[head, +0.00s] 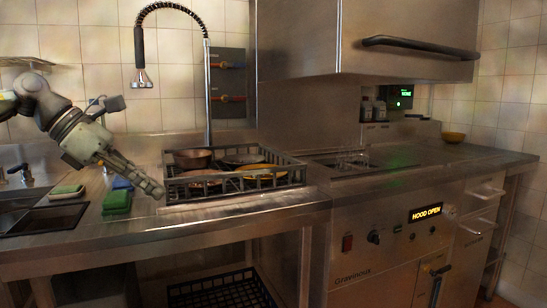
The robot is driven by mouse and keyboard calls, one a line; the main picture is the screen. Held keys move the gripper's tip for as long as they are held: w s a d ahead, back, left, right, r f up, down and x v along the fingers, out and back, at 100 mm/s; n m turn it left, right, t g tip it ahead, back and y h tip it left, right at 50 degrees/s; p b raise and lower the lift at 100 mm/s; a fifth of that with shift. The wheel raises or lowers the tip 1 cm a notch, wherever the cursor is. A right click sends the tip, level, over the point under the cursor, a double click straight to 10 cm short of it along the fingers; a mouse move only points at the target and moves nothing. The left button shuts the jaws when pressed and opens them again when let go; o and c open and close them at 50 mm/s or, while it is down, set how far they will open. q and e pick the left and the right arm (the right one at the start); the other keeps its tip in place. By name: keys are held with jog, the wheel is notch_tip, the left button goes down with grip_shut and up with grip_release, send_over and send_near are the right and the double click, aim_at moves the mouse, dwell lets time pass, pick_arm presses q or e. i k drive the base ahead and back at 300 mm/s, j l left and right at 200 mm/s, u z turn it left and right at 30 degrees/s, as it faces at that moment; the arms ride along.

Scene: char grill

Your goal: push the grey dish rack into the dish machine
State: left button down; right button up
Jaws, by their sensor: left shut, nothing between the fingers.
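The grey dish rack (286,173) sits on the steel counter at the centre, holding pans and yellow-rimmed dishes. The dish machine (368,48) is to its right, with its hood raised, a handle on the front and a panel (425,213) reading "HOOD OPEN". Its bay (345,162) lies open under the hood, beside the rack. My left gripper (158,190) is shut and empty, pointing down and right, close to the rack's left end. I cannot tell whether it touches the rack. My right gripper is not in view.
Green sponges (117,201) and a blue one lie on the counter left of the rack, near the sink (45,218). A spray tap (207,95) stands behind the rack. A black crate (225,292) sits below.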

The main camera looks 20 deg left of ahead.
aim_at(172, 169)
jog(key=i, duration=1.45)
